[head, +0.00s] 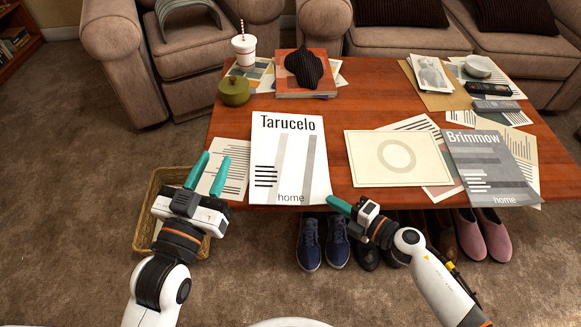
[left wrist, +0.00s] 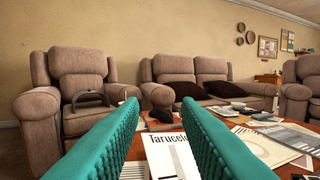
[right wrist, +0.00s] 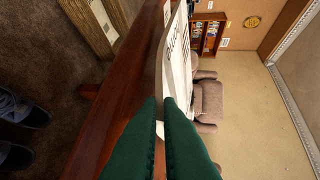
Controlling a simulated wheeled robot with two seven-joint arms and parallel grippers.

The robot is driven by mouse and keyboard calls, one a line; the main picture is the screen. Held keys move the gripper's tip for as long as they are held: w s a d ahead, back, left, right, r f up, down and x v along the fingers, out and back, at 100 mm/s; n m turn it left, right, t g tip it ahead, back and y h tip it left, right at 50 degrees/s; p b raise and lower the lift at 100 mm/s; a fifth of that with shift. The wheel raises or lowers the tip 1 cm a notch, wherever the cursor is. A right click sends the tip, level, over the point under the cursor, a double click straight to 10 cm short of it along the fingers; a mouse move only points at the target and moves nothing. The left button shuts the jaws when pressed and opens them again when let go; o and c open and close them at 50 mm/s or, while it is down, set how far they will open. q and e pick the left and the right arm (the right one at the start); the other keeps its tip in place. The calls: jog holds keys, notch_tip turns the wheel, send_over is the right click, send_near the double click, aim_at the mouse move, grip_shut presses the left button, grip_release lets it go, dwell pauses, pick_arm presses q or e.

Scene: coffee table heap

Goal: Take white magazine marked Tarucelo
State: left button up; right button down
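The white magazine marked Tarucelo (head: 292,140) lies face up at the table's front edge in the head view, its lower edge at or slightly past the edge. My right gripper (head: 332,199) is at its lower right corner. In the right wrist view the fingers are nearly together, with the white edge of the magazine (right wrist: 176,72) between them. My left gripper (head: 215,158) is open and empty, in front of the table to the left of the magazine. The magazine also shows beyond its fingers in the left wrist view (left wrist: 165,155).
On the wooden table (head: 385,98) a cream sheet (head: 365,170) and a grey Brimmow magazine (head: 490,150) lie to the right. A green pot (head: 234,91) and white cup (head: 244,50) stand at the back left. A wicker basket (head: 146,215) and several shoes (head: 309,243) are on the floor.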

pick_arm(q)
jog(key=shift+s+a+f+g+y+p, duration=1.35)
jog(key=shift+s+f+g, duration=0.7)
jog(key=shift+f+g, duration=2.45)
jog(key=s+a+f+g+y+p, duration=0.1)
jog(key=s+a+f+g, duration=0.1)
jog(key=s, duration=0.3)
jog(key=s+a+f+g+p, duration=0.2)
jog(key=s+f+g, duration=0.2)
jog(key=s, duration=0.2)
jog(key=shift+n+y, duration=0.35)
jog(key=shift+n, duration=0.05)
